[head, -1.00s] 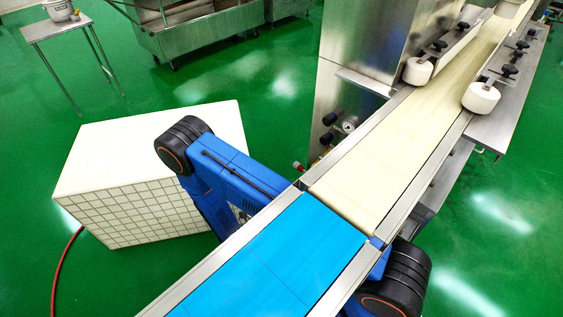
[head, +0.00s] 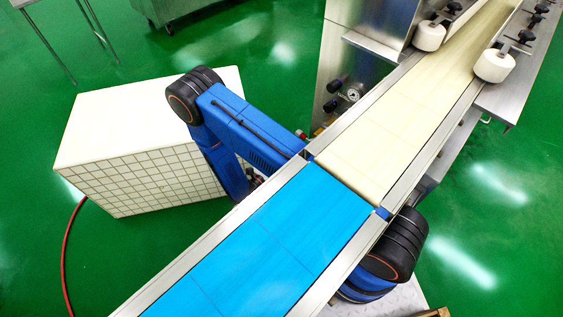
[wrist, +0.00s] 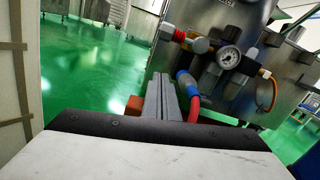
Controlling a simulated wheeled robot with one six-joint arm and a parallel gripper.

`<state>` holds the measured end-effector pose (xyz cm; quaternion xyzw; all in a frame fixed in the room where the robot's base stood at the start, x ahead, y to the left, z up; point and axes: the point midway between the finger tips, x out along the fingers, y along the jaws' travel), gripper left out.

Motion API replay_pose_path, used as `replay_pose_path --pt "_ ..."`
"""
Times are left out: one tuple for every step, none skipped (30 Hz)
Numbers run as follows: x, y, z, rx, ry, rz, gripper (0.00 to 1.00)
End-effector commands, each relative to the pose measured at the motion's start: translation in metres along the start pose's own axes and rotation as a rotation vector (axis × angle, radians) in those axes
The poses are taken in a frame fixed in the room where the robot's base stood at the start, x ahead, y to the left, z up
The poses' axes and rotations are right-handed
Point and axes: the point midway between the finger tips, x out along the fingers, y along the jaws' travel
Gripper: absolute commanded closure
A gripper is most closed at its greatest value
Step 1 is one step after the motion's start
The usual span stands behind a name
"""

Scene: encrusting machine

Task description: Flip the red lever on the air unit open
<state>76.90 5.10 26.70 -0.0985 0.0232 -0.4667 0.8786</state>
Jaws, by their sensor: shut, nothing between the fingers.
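The air unit shows in the wrist view, with a round gauge (wrist: 229,57) and pipe fittings on the steel machine. In the head view a small red part (head: 301,134) shows beside the belt and my arm; my gripper is hidden below the conveyor.
A red hose (wrist: 193,98) with a blue sleeve (wrist: 187,82) hangs just right of my fingers. In the head view the conveyor (head: 262,240) crosses over my arm. A white tiled block (head: 135,180) stands left of it. Green floor is open beyond.

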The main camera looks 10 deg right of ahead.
Motion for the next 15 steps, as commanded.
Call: replay_pose_path --pt "0.008 -0.001 0.0 0.0 0.001 -0.004 1.0" --pt "0.013 -0.001 0.0 -0.001 0.001 -0.004 1.0" --pt "0.019 -0.001 0.0 -0.001 0.001 -0.003 1.0" --pt "0.023 -0.001 0.0 -0.001 0.001 -0.004 1.0" --pt "0.028 -0.001 0.0 -0.001 0.001 -0.004 1.0" --pt "0.034 -0.001 0.0 -0.001 0.001 -0.003 1.0" --pt "0.038 -0.001 0.0 -0.001 0.001 -0.003 1.0" --pt "0.043 -0.001 0.0 -0.001 0.001 -0.004 1.0" --pt "0.049 -0.001 0.0 -0.001 0.001 -0.003 1.0" --pt "0.053 -0.001 0.0 -0.001 0.0 -0.003 1.0" --pt "0.053 0.0 0.005 0.001 0.0 -0.002 1.0" --pt "0.054 0.0 0.011 0.002 0.0 -0.001 1.0" --pt "0.054 0.0 0.015 0.002 0.0 -0.001 1.0" --pt "0.055 0.0 0.018 0.002 0.0 0.0 1.0" --pt "0.057 0.0 0.022 0.002 0.0 -0.001 1.0"
